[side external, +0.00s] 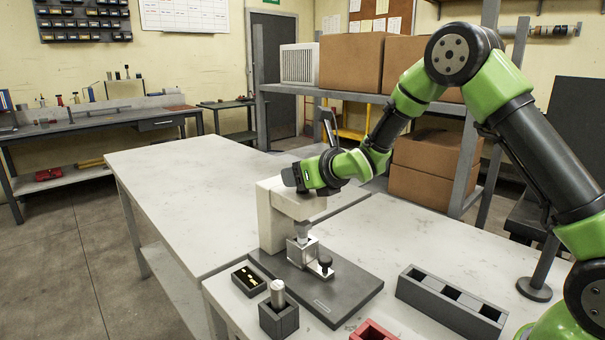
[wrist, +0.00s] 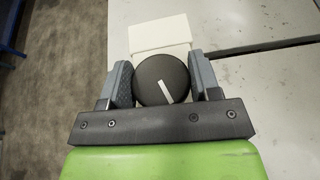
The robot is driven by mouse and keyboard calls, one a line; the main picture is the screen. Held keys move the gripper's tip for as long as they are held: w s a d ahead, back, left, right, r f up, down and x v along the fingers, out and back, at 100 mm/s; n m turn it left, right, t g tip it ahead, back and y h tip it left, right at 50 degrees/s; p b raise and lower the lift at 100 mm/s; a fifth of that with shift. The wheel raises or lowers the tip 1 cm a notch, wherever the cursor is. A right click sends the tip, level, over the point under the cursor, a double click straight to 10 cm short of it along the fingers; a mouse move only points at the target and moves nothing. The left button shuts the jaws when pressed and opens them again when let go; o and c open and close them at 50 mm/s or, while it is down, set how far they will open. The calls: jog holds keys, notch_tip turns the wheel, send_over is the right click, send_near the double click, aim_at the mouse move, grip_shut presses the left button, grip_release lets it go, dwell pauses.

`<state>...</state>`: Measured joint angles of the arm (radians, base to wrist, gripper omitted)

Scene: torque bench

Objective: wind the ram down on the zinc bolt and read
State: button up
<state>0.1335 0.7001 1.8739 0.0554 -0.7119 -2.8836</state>
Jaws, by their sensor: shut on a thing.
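A cream press (side external: 272,222) stands on a dark base plate (side external: 340,290) at the front of the bench. Its grey ram (side external: 303,231) points down at a silver metal block (side external: 302,250), with a small black knob (side external: 325,261) beside it. I cannot make out a zinc bolt there. My gripper (side external: 298,177) is at the top of the press head. In the wrist view, my gripper (wrist: 164,82) is shut on a round black knob (wrist: 153,74), one finger on each side. A white line on the knob slants down to the right.
A small dark tray (side external: 238,287) with brass-coloured pieces and a dark holder (side external: 288,322) with a silver cylinder (side external: 277,292) stand left of the base plate. A long grey compartment tray (side external: 425,296) is at right. A red bin (side external: 372,332) is at the front. The bench behind is clear.

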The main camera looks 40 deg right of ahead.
jog(key=o, duration=0.9)
jog(key=shift+c, duration=0.2)
jog(key=v, duration=1)
